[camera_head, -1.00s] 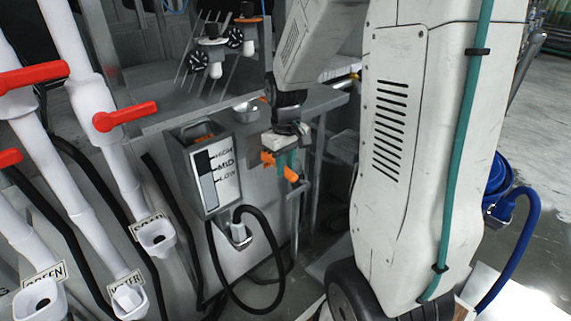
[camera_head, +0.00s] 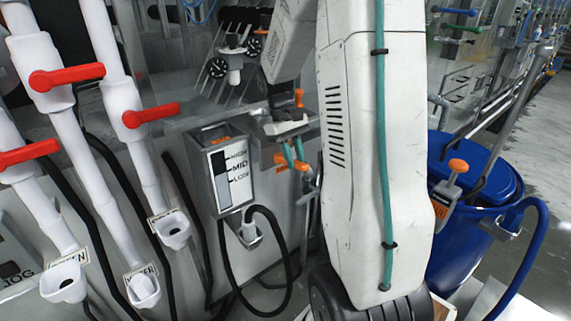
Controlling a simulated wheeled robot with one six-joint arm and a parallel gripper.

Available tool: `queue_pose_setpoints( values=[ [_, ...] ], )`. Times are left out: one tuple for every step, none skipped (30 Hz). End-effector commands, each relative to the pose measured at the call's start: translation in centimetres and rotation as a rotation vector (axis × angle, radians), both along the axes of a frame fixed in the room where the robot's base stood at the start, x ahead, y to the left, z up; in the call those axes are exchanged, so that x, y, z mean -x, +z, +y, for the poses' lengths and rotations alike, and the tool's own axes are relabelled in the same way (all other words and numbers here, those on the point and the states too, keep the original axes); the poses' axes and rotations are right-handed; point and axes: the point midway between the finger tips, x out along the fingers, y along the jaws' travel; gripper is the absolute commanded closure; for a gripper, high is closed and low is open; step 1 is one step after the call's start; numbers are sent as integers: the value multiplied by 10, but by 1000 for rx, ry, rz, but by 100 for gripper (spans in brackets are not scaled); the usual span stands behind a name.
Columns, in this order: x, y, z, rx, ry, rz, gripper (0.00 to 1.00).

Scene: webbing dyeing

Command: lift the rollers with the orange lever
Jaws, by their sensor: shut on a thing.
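My gripper (camera_head: 292,153), with teal fingers, is below the end of my white arm, right of the level gauge box. It is shut on an orange handle (camera_head: 302,166), which I take to be the orange lever. Orange shows on both sides of the fingers; the fingers and the arm hide the rest. Another orange piece (camera_head: 299,97) stands upright just above the gripper. The rollers (camera_head: 217,68) with black round ends and thin rods sit at the top, behind the grey panel. My arm hides part of the machine there.
A grey gauge box (camera_head: 228,175) marked MID is left of my gripper, with a black hose loop (camera_head: 275,245) below. White pipes with red valve handles (camera_head: 66,77) fill the left. A blue barrel (camera_head: 470,210) and an orange-knobbed handle (camera_head: 457,166) stand at right.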

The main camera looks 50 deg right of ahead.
Motion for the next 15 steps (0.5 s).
queue_pose_setpoints(
  values=[
    [-2, 1, 0, -5, 1, 26, 100],
    [-3, 2, 0, -6, 1, 40, 100],
    [-3, 3, 0, -9, 1, 58, 100],
    [-4, 4, 0, -10, 1, 69, 100],
    [-4, 5, 0, -11, 1, 80, 100],
    [-5, 6, 0, -13, 1, 92, 100],
    [-5, 6, 0, -13, 1, 100, 100],
    [-5, 7, 0, -15, 1, 107, 100],
    [-5, 7, 0, -16, 1, 115, 100],
    [-5, 8, 0, -17, 1, 120, 100],
    [-6, 8, 0, -17, 1, 123, 100],
    [-6, 8, 0, -17, 1, 127, 100],
    [-6, 8, 0, -18, 1, 129, 100],
    [-6, 8, 0, -18, 1, 130, 100],
    [-6, 8, 0, -18, 1, 132, 100]
  ],
)
